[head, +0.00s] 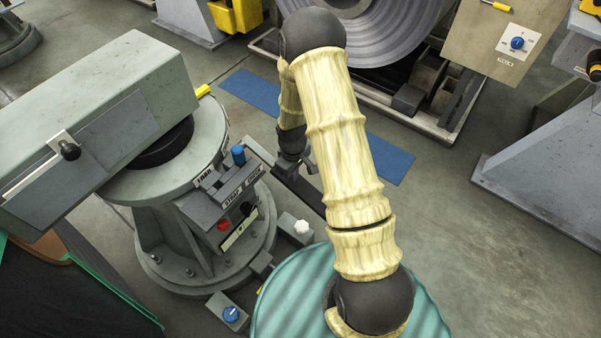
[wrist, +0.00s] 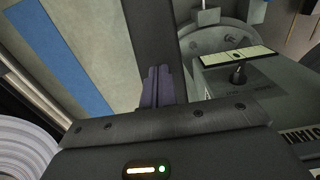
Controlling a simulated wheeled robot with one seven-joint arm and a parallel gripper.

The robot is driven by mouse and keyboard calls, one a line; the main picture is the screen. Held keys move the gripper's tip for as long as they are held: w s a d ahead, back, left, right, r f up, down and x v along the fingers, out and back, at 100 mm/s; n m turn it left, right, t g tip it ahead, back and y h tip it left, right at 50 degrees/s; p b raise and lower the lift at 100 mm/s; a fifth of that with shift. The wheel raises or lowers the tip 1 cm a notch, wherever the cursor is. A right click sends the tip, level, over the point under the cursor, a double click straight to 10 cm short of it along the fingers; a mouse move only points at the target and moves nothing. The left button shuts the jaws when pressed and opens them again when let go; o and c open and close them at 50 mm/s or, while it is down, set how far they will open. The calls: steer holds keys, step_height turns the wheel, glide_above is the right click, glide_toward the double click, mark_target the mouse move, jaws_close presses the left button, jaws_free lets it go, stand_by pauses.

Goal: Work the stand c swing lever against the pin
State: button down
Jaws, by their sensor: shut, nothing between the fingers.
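My gripper (head: 290,170) is shut and empty beside the grey control stand (head: 222,192), on its right in the head view. In the wrist view its closed fingers (wrist: 158,86) point at a long dark bar (wrist: 152,35). The bar also shows below the gripper in the head view (head: 307,196). I cannot tell if the fingers touch it, or if this bar is the swing lever. No stand c label is readable, and I cannot make out the pin.
The control stand carries a blue-capped handle (head: 238,154) and a red button (head: 223,225). A white knob (head: 302,227) and a blue knob (head: 231,314) sit low near its base. A blue mat (head: 390,158) lies behind my arm. A steel coil (head: 380,35) is at the back.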

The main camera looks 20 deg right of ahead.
steer(key=shift+s+f, duration=0.1)
steer(key=shift+f, duration=0.2)
steer(key=shift+r+p, duration=2.3)
steer(key=shift+r, duration=0.6)
steer(key=shift+r+p, duration=0.9)
steer(key=shift+r, duration=0.1)
step_height(320, 180, up, 7)
steer(key=p, duration=0.5)
steer(key=shift+p, duration=0.4)
